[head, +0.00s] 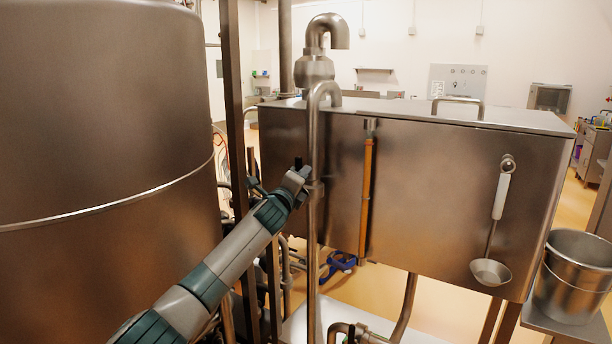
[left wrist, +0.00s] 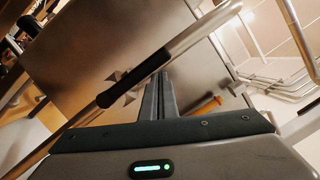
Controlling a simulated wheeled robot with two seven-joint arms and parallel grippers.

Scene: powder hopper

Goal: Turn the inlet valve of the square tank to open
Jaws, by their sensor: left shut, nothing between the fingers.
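The square tank (head: 430,180) is a brushed steel box with a flat lid in the head view. A steel inlet pipe (head: 313,130) runs upright along its front left and bends over at the top. A small black handle end (head: 298,162) shows beside this pipe, partly hidden by my gripper. In the left wrist view a black-sleeved lever (left wrist: 135,77) lies nearly along the slanting pipe (left wrist: 205,28). My left gripper (head: 301,178) is at the pipe by the handle. Its fingers (left wrist: 160,80) are shut and empty, close to the lever; contact cannot be told. My right gripper is out of view.
A large round tank (head: 100,150) fills the left side, with a steel post (head: 236,110) beside my arm. A ladle (head: 492,265) and an amber sight tube (head: 366,195) are on the square tank's front. A steel bucket (head: 575,280) stands at right.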

